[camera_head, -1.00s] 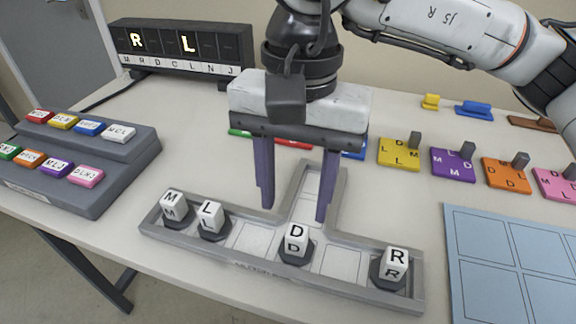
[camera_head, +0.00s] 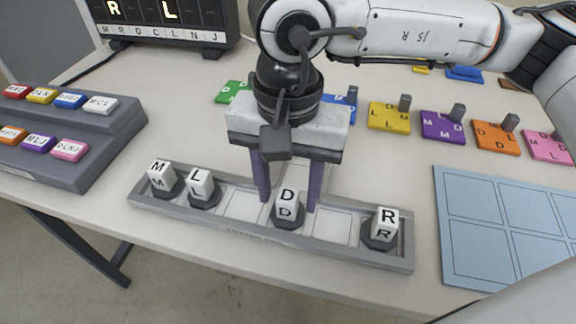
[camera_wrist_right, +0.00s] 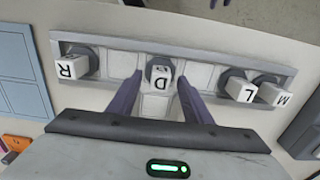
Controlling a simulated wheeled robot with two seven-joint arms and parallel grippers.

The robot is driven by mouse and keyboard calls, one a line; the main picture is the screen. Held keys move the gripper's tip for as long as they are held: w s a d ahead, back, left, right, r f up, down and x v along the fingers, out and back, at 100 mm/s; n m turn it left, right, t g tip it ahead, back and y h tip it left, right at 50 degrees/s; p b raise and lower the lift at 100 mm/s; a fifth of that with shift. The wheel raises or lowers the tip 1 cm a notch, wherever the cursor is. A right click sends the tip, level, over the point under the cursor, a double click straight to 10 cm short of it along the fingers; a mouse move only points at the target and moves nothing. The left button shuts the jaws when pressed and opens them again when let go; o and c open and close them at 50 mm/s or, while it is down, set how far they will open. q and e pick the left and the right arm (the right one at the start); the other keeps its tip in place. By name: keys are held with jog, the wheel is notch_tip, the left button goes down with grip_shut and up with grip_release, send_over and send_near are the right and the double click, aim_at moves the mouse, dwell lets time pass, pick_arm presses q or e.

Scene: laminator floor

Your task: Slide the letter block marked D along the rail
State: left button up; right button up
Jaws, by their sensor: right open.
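The white letter block D (camera_head: 287,204) stands on a dark round base in the grey rail tray (camera_head: 330,247). Block M (camera_head: 161,176) and block L (camera_head: 200,184) stand to its left, and block R (camera_head: 384,224) to its right. My right gripper (camera_head: 287,205) is open, its two purple fingers reaching down behind block D, one to each side. In the right wrist view block D (camera_wrist_right: 160,76) shows just beyond and between the spread fingertips (camera_wrist_right: 158,82); contact cannot be told. My left gripper is not clearly visible.
Coloured lettered tiles with grey posts, such as a yellow one (camera_head: 389,116) and a purple one (camera_head: 443,126), line the back. A blue panel (camera_head: 490,225) lies at right. A stepped button console (camera_head: 75,125) stands at left. A lit display (camera_head: 170,18) is behind.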

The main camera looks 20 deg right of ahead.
jog(key=shift+f, duration=1.1)
pick_arm(q)
jog(key=shift+w, duration=0.1)
